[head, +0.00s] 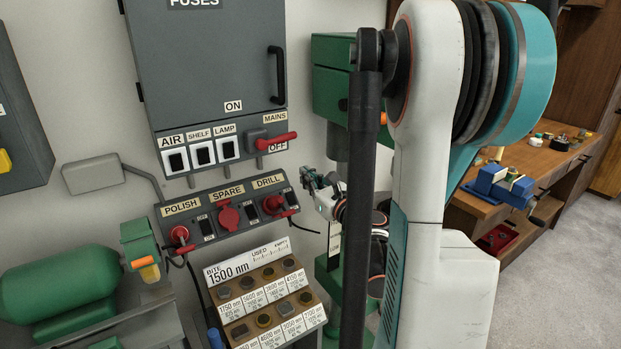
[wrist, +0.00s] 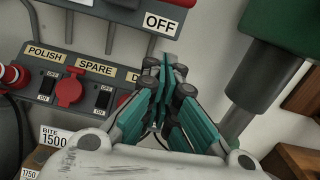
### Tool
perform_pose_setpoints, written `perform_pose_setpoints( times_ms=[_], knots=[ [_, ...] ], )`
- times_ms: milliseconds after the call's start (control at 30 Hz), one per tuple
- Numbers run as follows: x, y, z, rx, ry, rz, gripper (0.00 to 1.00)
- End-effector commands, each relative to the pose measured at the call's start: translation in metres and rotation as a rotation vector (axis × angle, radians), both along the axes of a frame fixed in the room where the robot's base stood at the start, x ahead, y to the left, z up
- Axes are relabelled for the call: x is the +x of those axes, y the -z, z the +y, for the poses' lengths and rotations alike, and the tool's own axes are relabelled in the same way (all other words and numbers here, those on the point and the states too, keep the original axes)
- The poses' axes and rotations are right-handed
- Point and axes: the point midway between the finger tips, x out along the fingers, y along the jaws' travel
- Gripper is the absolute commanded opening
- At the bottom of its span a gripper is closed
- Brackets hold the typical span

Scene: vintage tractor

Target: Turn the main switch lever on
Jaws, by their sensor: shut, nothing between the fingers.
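The main switch lever (head: 278,141) is a red handle on a grey hub at the lower right of the grey fuse box, under the MAINS label. It points right, nearly level, just above the OFF label (head: 277,147); the ON label (head: 233,106) is up and to the left. In the wrist view a piece of the red lever (wrist: 182,2) shows at the top edge, above the OFF label. My gripper (head: 308,178) is below and right of the lever, apart from it. In the wrist view its teal fingers (wrist: 168,65) are together and empty.
A socket strip (head: 228,210) with red plugs is below the fuse box. A rack of bits (head: 265,300) stands under it. A green drill press (head: 333,85) is close behind my arm on the right. AIR, SHELF and LAMP switches (head: 202,153) sit left of the lever.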

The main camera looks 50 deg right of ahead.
Motion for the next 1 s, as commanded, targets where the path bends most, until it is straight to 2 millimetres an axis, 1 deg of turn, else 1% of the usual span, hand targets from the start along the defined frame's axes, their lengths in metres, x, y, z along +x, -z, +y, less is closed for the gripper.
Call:
perform_pose_setpoints(
  times_ms=[33, 100, 333, 400, 600, 733, 1000],
  knots=[
    [0.011, 0.001, -0.002, 0.000, -0.003, 0.000, 0.00],
    [0.025, 0.000, -0.004, 0.000, -0.004, 0.000, 0.00],
    [0.067, -0.004, -0.014, -0.001, -0.003, 0.001, 0.00],
    [0.066, -0.017, -0.013, -0.001, -0.002, 0.001, 0.00],
    [0.070, -0.036, -0.013, -0.001, -0.001, 0.001, 0.00],
    [0.071, -0.041, -0.013, -0.001, 0.000, 0.001, 0.00],
    [0.071, -0.042, -0.013, -0.001, -0.001, 0.001, 0.00]
  ],
)
